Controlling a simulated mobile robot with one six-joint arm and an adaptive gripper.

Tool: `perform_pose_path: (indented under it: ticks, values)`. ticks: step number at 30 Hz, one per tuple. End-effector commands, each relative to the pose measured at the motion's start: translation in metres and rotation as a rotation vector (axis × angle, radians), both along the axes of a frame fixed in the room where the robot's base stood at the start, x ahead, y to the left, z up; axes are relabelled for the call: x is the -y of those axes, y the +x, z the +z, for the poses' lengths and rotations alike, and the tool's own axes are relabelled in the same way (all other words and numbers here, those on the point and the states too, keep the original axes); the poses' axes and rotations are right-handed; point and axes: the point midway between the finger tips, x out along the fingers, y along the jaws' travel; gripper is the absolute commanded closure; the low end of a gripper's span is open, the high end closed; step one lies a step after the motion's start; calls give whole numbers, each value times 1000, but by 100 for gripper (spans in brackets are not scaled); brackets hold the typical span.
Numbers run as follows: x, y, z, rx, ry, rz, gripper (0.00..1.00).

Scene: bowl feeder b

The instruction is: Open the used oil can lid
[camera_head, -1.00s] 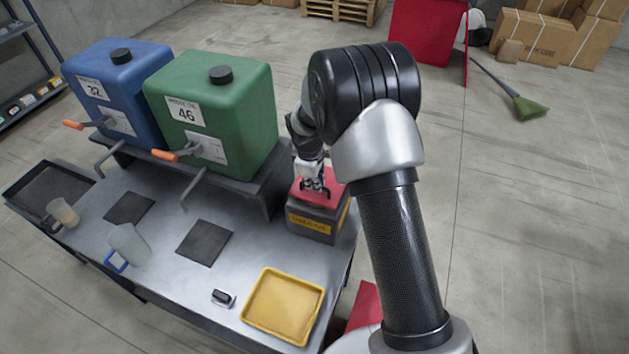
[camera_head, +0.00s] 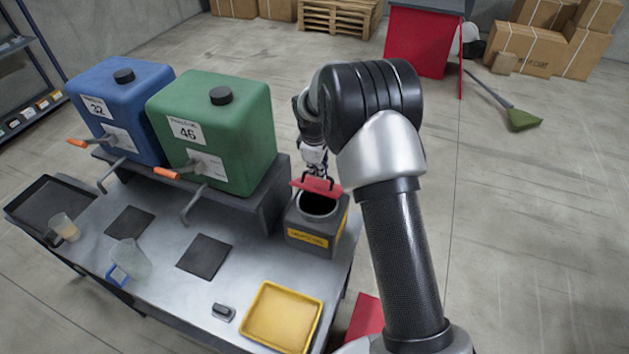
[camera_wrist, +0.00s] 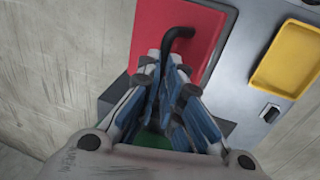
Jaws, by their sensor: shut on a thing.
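The used oil can (camera_head: 313,241) is a dark grey box with a yellow label, standing at the right end of the metal table. Its round opening shows uncovered. The red lid (camera_head: 317,187) is raised and tilted above the back of the opening. My gripper (camera_head: 315,166) is shut on the lid's black handle, behind and above the can. In the wrist view the red lid (camera_wrist: 172,62) fills the upper middle, with its black handle (camera_wrist: 182,38) between the fingers of my gripper (camera_wrist: 172,68). The lid hides the can's opening in the wrist view.
Blue (camera_head: 122,105) and green (camera_head: 222,130) oil tanks with orange-handled taps stand on a raised shelf left of the can. A yellow tray (camera_head: 283,316), dark mats (camera_head: 204,257) and two clear jugs (camera_head: 130,262) are on the table (camera_head: 170,262).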

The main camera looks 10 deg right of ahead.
Motion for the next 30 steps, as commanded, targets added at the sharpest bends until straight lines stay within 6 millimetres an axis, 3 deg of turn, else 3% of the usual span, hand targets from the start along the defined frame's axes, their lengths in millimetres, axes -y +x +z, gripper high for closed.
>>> perform_pose_path:
  ticks: [7, 20, 30]
  values:
    - [22, 26, 4, -3, -3, 1, 100]
    - [19, 20, -1, -16, 0, 0, 70]
    - [19, 21, 1, -14, -2, 1, 70]
